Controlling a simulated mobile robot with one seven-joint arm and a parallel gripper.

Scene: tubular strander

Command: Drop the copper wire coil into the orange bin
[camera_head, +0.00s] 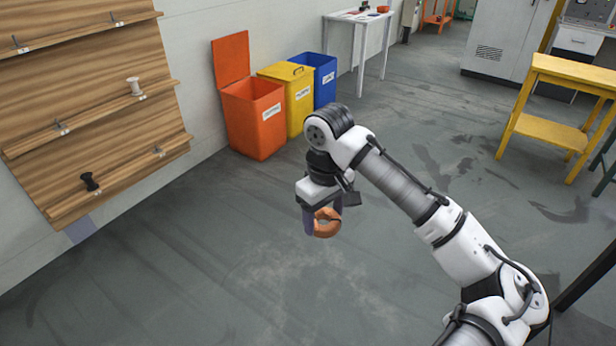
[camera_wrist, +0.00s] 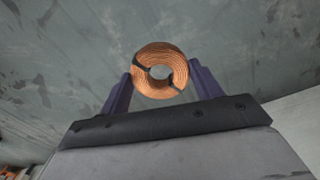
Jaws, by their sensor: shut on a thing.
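The copper wire coil (camera_head: 327,224) is a ring with dark ties, held off the floor by my gripper (camera_head: 322,215). In the wrist view the coil (camera_wrist: 160,55) sits between the two purple fingers of my gripper (camera_wrist: 158,82), which are shut on it. The orange bin (camera_head: 254,112) stands by the wall, up and left of my gripper in the head view, with its lid (camera_head: 231,58) raised. My gripper is apart from the bin, over bare floor. The bottom of the bin is hidden.
A yellow bin (camera_head: 291,95) with its lid down and a blue bin (camera_head: 318,78) stand beside the orange one. A wooden spool rack (camera_head: 90,100) is on the left wall. A white table (camera_head: 360,25) is behind, a yellow table (camera_head: 565,100) at right. The middle floor is clear.

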